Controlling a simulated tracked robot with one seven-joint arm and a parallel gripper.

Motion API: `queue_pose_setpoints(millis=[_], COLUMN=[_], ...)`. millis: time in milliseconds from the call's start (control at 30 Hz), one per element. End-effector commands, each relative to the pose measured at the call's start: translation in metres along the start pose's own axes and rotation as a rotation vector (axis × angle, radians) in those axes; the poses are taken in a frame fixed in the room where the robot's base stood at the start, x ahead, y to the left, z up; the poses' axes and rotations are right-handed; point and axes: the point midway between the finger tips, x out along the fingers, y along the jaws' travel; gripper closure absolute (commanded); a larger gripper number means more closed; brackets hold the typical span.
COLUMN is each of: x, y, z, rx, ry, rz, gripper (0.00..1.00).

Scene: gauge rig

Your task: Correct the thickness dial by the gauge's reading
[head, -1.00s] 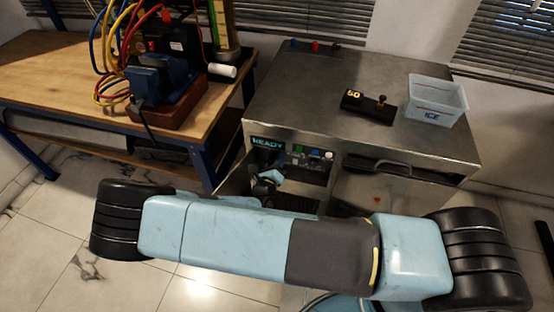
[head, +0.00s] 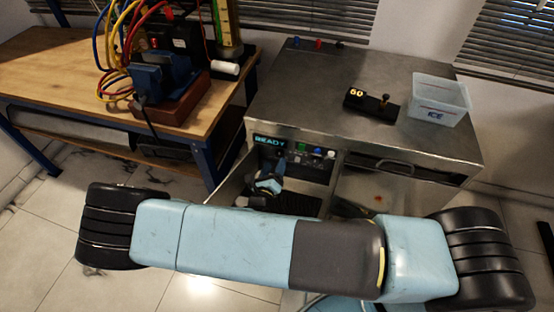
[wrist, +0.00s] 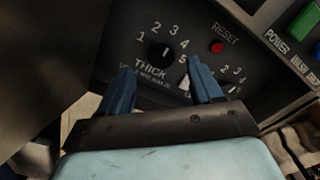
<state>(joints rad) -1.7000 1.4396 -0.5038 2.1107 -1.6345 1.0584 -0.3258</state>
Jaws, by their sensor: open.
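The thickness dial (wrist: 160,56) is a round black knob marked THICK, ringed by numbers from 1 up. Its white pointer leans up and right, seemingly near 3. My gripper (wrist: 162,66) is open and empty, its two blue fingers below the knob and spread to either side in the picture; I cannot tell whether they touch it. In the head view my gripper (head: 280,166) is at the machine's open front, below the READY display (head: 270,141).
A red RESET button (wrist: 216,47) sits right of the dial, and a second numbered dial (wrist: 230,90) is partly hidden by a finger. A clear ICE bin (head: 438,101) stands on the steel top (head: 310,90). A wooden bench (head: 60,65) with cables is at left.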

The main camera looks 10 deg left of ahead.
Motion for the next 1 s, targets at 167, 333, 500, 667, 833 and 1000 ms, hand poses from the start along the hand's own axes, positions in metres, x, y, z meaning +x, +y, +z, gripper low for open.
queue_pose_setpoints(millis=[167, 333, 500, 667, 833, 1000], x=[-0.037, -0.066, -0.084, -0.090, -0.090, -0.090], y=[0.000, 0.001, 0.001, 0.000, 0.000, 0.001], z=[0.000, 0.000, 0.000, -0.001, -0.001, -0.001], rx=[0.001, 0.001, 0.001, 0.000, 0.000, 0.000], ry=[0.001, 0.000, 0.000, 0.000, 0.000, 0.000], rz=[0.002, 0.003, 0.002, 0.000, 0.000, 0.000], gripper=[0.35, 0.35, 0.35, 0.35, 0.35, 0.35])
